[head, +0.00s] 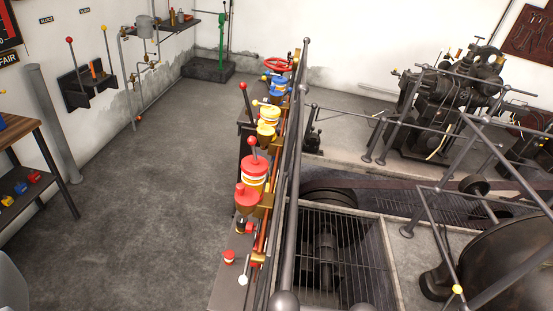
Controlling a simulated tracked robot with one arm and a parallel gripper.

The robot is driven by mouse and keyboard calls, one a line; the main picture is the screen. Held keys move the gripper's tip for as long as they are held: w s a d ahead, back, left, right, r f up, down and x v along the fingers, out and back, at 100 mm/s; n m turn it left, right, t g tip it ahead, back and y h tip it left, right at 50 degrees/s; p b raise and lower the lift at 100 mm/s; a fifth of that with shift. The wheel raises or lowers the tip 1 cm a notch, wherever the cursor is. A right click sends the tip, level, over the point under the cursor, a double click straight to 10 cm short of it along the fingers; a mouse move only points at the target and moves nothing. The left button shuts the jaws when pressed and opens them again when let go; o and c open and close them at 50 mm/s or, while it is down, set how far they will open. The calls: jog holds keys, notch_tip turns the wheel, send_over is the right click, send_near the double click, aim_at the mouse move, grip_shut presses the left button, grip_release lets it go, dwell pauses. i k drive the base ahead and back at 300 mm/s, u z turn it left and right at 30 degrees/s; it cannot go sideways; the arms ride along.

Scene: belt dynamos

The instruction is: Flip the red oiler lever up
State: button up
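The red oiler (255,170) stands at the centre of the head view, on a row along a brass pipe beside the railing. It has a red lid, a banded middle and a red funnel-shaped lower part (246,196). A short stem with a dark red knob (252,141) shows just above its lid. It looks roughly upright, but I cannot tell whether it is this oiler's lever or one behind. A yellow oiler (268,116) and a blue oiler (279,88) stand farther back. The yellow knob (256,102) sticks out to the left. My gripper is not in view.
A dark railing (293,150) runs along the right of the oilers, above a grated pit (340,255). A small red cap (229,257) and a white-knobbed handle (243,280) are in front. Open floor (150,190) lies left; a wooden bench (22,150) is at the left edge.

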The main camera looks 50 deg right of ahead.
aim_at(251, 141)
jog(key=u, duration=1.45)
jog(key=k, duration=1.2)
jog(key=z, duration=1.1)
jog(key=i, duration=1.05)
jog(key=u, duration=0.05)
